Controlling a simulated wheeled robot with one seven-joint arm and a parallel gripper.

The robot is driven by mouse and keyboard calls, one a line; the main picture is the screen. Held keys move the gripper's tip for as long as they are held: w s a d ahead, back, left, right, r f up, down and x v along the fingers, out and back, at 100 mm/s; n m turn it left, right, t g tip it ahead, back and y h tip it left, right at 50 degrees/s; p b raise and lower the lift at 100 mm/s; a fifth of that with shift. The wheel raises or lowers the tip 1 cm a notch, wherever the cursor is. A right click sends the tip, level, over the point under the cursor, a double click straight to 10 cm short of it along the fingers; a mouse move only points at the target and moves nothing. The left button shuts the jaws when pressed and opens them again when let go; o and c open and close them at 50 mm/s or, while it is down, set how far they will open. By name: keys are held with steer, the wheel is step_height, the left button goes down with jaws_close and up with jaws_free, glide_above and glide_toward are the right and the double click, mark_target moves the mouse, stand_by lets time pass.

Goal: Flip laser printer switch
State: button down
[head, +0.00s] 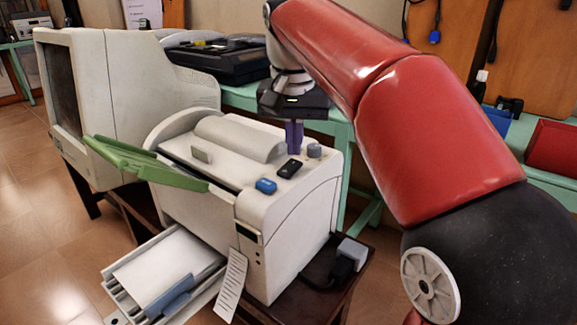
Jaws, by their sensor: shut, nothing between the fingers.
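The laser printer (290,226) is a cream-white box on a dark stand in the middle of the head view. On its top right edge are a black rocker-like switch (290,168), a blue button (266,186) and a round grey knob (314,151). Which of these is the task's switch is not marked. My gripper (294,148) has purple fingers that are shut and empty, pointing down just behind the black switch and left of the knob. I cannot tell whether the fingertips touch the printer top.
A green flap (155,170) sticks out to the left, above an open paper tray (165,275). An old cream monitor (105,95) stands at the left. A black device (220,60) lies on the green table behind. A red bin (553,147) is at the right.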

mark_target(294, 163)
steer(key=shift+f+b, duration=0.7)
steer(key=shift+f, duration=0.25)
stand_by(0.7)
steer(key=shift+r, duration=0.1)
step_height(294, 163, up, 5)
steer(key=p, duration=0.4)
steer(key=shift+f+p, duration=0.2)
steer(key=shift+p, duration=0.1)
steer(key=shift+r, duration=1.15)
steer(key=s+d+f+t, duration=0.2)
steer(key=s+d+f, duration=0.5)
steer(key=s+d, duration=0.2)
steer(key=s+d+f+t, duration=0.1)
steer(key=s+d+f, duration=0.1)
steer(key=s+f, duration=0.3)
steer(key=s+d+f+n, duration=0.1)
steer(key=s+d+f, duration=0.1)
steer(key=s+f, duration=0.4)
step_height(294, 163, down, 2)
steer(key=shift+d+f+n+t, duration=0.2)
steer(key=shift+d+n+t, duration=0.1)
steer(key=shift+d+t, duration=0.1)
